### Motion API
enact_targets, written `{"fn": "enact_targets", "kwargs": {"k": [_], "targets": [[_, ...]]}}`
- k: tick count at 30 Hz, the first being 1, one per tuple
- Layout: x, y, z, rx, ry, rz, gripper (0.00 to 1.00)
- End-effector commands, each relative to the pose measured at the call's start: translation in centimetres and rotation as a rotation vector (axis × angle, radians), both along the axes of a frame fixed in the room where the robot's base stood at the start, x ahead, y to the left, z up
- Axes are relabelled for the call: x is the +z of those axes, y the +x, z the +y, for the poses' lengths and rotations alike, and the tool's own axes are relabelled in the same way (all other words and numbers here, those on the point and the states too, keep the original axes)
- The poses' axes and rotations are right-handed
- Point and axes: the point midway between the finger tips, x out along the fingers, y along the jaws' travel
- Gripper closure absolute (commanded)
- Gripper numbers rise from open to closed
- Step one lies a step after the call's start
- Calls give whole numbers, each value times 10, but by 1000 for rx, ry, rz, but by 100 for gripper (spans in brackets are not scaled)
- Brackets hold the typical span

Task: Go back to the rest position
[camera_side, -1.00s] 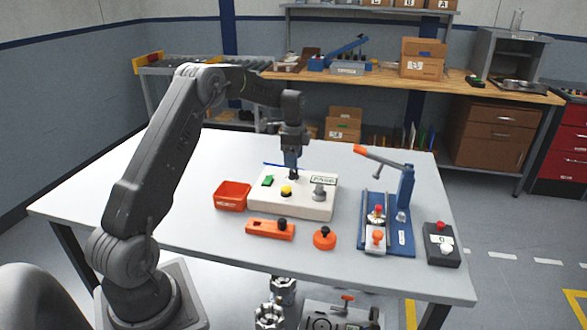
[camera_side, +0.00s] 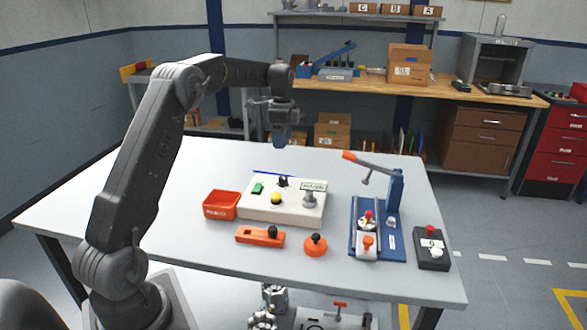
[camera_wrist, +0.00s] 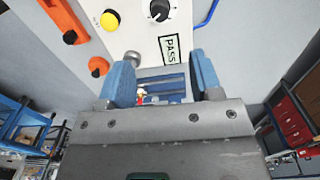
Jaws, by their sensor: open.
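My gripper (camera_side: 281,142) hangs above the far part of the white table (camera_side: 165,222), higher than the control box and clear of it. In the wrist view its two blue fingers (camera_wrist: 163,85) stand apart with nothing held between them. The white control box (camera_side: 270,214) has a green switch, a yellow button, a black knob and a metal knob with a label. It also shows in the wrist view (camera_wrist: 140,25), where the label reads PASS.
A red bin (camera_side: 221,205), an orange block (camera_side: 260,237) and a round orange piece (camera_side: 315,246) lie around the box. A blue toggle-clamp fixture (camera_side: 392,214) and a dark button box (camera_side: 431,249) are at the right. The table's left part is clear.

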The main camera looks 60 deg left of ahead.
Motion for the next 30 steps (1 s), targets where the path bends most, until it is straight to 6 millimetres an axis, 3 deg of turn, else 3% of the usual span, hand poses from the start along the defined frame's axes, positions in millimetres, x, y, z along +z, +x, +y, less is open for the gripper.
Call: {"fn": "enact_targets", "kwargs": {"k": [5, 11, 15, 20, 24, 30], "targets": [[18, -3, -21, 30, 13, -24, 41], [68, -31, -96, 166, 40, -109, 41], [94, -66, -151, 281, 40, -183, 41], [109, -117, -207, 410, 15, -268, 41], [108, -168, -247, 523, -29, -340, 41], [88, -234, -285, 671, -117, -423, 41]]}}
